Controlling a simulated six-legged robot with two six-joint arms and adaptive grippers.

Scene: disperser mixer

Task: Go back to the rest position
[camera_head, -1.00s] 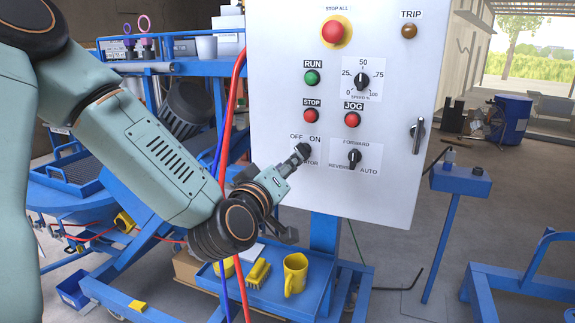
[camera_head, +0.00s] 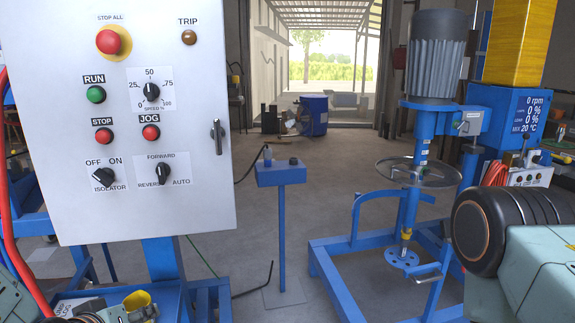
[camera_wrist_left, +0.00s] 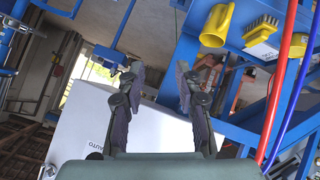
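The grey control cabinet (camera_head: 200,225) stands at the left in the head view. Its isolator switch (camera_head: 104,174) is uncovered, with no gripper touching it. My left arm is low at the bottom left, and its gripper (camera_head: 140,314) is partly cut off by the bottom edge, in front of the yellow mug (camera_head: 137,299). In the left wrist view this gripper (camera_wrist_left: 157,88) has its two fingers apart with nothing between them. The cabinet (camera_wrist_left: 150,135) lies behind the fingers there. Part of my right arm shows at the lower right of the head view; its gripper is out of view.
A blue pedestal (camera_head: 281,173) stands right of the cabinet. The blue mixer frame (camera_head: 335,270) is farther right. The mug (camera_wrist_left: 216,25), a yellow brush (camera_wrist_left: 262,35) and red and blue hoses (camera_wrist_left: 285,85) are near the left gripper. Open floor lies between pedestal and doorway.

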